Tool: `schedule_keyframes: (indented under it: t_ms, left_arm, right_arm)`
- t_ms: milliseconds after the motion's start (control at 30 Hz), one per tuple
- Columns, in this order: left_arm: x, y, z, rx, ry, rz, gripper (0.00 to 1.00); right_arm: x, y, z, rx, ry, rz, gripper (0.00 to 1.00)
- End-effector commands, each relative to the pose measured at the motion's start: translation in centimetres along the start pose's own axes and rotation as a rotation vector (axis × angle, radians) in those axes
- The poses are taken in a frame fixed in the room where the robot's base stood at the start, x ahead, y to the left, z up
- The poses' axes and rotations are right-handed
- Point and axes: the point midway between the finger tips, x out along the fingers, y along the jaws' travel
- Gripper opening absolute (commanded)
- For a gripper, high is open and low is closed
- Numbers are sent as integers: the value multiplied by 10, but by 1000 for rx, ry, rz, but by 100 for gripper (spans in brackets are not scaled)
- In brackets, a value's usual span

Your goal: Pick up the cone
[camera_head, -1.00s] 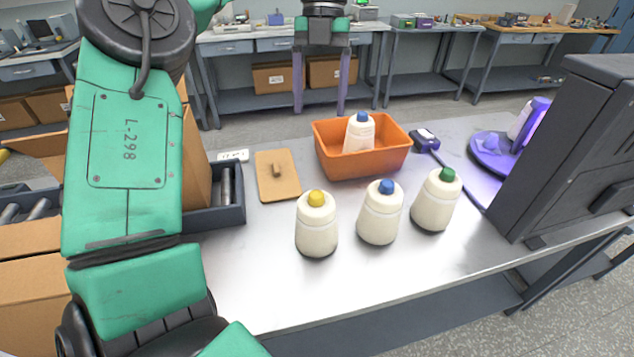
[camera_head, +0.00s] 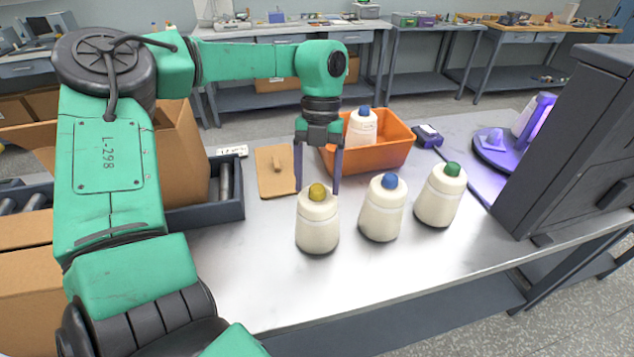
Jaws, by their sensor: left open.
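Three cream cones stand upright in a row on the metal table: one with a yellow top (camera_head: 318,222), one with a blue top (camera_head: 382,212) and one with a green top (camera_head: 440,196). Another blue-topped cone (camera_head: 361,128) stands in the orange bin (camera_head: 385,155). My left gripper (camera_head: 317,188) is open and points down at the yellow-topped cone. Its two fingers show on either side of the yellow top, apart from each other. I cannot tell whether they are around it or slightly behind it. My right gripper is not in view.
A cardboard-coloured board with a peg (camera_head: 277,180) lies left of the bin. A dark tray (camera_head: 205,210) with rollers is at the left edge. A dark device (camera_head: 427,136) sits right of the bin, and a large dark machine (camera_head: 570,150) stands at the right. The table front is clear.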

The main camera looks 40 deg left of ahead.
Motion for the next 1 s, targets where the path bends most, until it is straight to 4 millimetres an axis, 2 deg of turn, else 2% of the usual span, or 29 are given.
schedule_keyframes:
  t_ms: [100, 133, 267, 300, 333, 1000]
  left_arm:
    - [0, 0, 0, -1, 0, 0, 76]
    - [0, 0, 0, -1, 0, 0, 72]
    - [0, 0, 0, -1, 0, 0, 23]
    - [0, 0, 0, -1, 0, 0, 7]
    - [0, 0, 0, -1, 0, 0, 0]
    - [-1, 0, 0, 0, 0, 0, 0]
  right_arm:
    - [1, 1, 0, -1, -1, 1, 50]
    - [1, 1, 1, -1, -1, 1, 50]
    - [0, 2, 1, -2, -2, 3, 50]
    - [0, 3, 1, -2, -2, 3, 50]
    - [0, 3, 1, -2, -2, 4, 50]
    - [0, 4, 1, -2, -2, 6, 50]
